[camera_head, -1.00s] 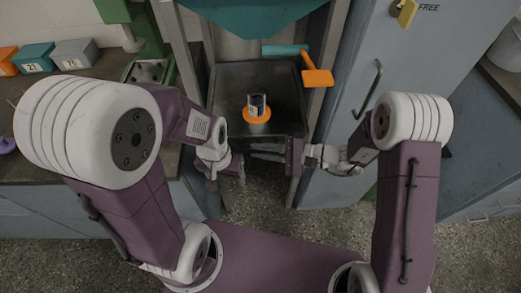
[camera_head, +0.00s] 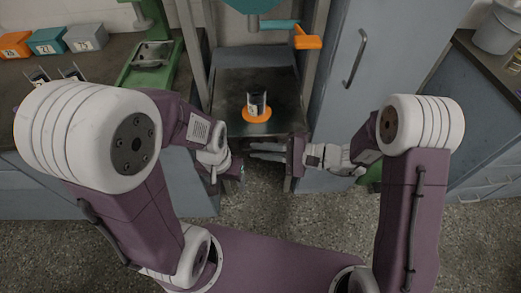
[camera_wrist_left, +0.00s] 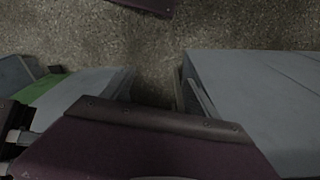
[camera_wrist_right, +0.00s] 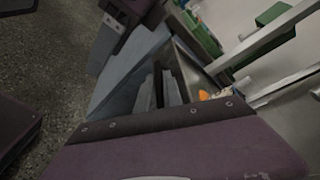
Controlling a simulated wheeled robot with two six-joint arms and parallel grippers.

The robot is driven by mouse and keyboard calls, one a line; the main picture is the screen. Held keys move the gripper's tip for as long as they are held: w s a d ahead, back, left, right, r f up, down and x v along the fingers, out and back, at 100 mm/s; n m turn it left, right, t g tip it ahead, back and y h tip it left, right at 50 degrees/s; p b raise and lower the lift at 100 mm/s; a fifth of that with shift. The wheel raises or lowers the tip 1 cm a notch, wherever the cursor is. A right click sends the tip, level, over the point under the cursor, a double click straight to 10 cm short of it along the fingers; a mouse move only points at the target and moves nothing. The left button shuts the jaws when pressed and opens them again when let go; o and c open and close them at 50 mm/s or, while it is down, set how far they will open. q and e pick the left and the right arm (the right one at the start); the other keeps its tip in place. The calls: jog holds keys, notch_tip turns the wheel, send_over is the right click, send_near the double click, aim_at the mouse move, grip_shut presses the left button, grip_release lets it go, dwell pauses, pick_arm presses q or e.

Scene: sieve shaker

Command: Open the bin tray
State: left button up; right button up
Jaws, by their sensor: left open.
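The bin tray (camera_head: 228,95) is a dark, shallow, square tray between the frame posts, below the teal hopper (camera_head: 260,5). It stands out toward me. My right gripper (camera_head: 255,152) points left at the tray's front edge. In the right wrist view its two grey fingers (camera_wrist_right: 158,88) lie close together, with a narrow dark strip between them, by the tray's front. The exact contact is small and dark. My left gripper (camera_head: 238,174) is open, low in front of the cabinet left of the tray.
An orange valve handle (camera_head: 308,42) hangs above right. A grey cabinet (camera_head: 345,110) flanks the right; numbered bins (camera_head: 48,41) stand on the left counter. Open floor lies before me.

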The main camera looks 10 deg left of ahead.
jog(key=shift+o, duration=0.7)
jog(key=shift+d+r, duration=0.1)
jog(key=shift+d, duration=0.15)
jog(key=p+v, duration=0.1)
jog(key=v, duration=0.7)
jog(key=shift+d+p, duration=0.3)
jog(key=shift+p, duration=0.1)
jog(key=shift+r, duration=0.1)
